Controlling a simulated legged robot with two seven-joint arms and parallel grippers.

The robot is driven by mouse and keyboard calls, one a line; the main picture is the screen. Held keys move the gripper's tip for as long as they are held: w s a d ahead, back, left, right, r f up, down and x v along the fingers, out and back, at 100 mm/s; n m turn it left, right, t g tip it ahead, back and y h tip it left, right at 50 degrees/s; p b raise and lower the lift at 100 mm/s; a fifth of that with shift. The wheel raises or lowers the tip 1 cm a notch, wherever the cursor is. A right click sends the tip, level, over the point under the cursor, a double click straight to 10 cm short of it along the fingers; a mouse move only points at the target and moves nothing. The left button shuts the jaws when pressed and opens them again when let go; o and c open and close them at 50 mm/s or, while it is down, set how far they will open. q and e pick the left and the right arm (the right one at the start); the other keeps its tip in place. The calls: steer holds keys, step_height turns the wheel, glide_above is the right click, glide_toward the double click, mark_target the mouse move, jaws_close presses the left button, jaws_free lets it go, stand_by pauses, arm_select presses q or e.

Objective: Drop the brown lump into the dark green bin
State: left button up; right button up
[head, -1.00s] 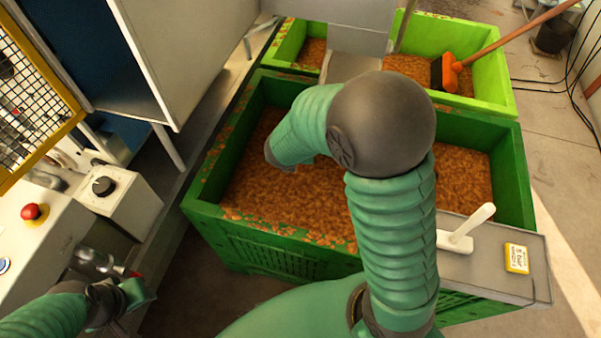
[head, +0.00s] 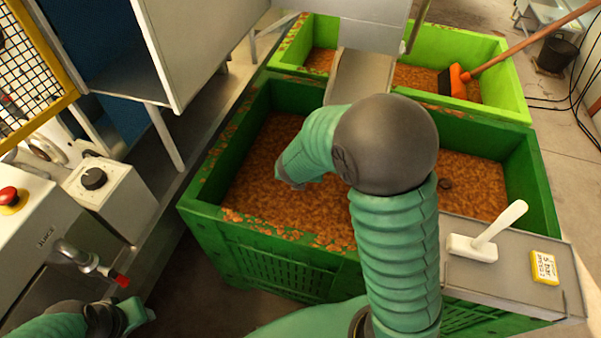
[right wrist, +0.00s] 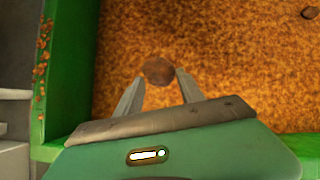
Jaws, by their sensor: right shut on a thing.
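The brown lump (right wrist: 158,71) shows in the right wrist view between the fingertips of my right gripper (right wrist: 155,82), which is shut on it. Orange-brown crumbs in the dark green bin (head: 285,232) fill the picture behind it. In the head view my right gripper (head: 290,182) points down over the left part of this bin. Its fingers and the lump are hidden there by my arm. I cannot tell the lump's height above the crumbs. My left gripper (head: 135,312) is low at the left, outside the bin, and its jaws are unclear.
A light green bin (head: 510,85) with crumbs and an orange broom (head: 458,80) stands behind. A grey shelf (head: 515,275) with a white scraper (head: 485,235) sits at the bin's front right. A small dark round thing (head: 445,184) lies on the crumbs. Machine panels stand left.

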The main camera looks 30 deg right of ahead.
steer(key=o, duration=1)
steer(key=shift+d+f, duration=0.15)
steer(key=shift+d, duration=0.45)
steer(key=o, duration=0.4)
steer(key=shift+d+f, duration=0.25)
steer(key=shift+d, duration=0.5)
steer(key=shift+a+r, duration=0.1)
steer(key=shift+a, duration=0.2)
arm_select(q)
step_height(320, 180, up, 9)
steer(key=d+p, duration=0.2)
steer(key=p, duration=0.6)
steer(key=shift+p, duration=0.35)
arm_select(e)
steer(key=shift+v, duration=8.35)
arm_select(q)
steer(key=shift+a, duration=0.2)
arm_select(e)
steer(key=shift+a, duration=0.1)
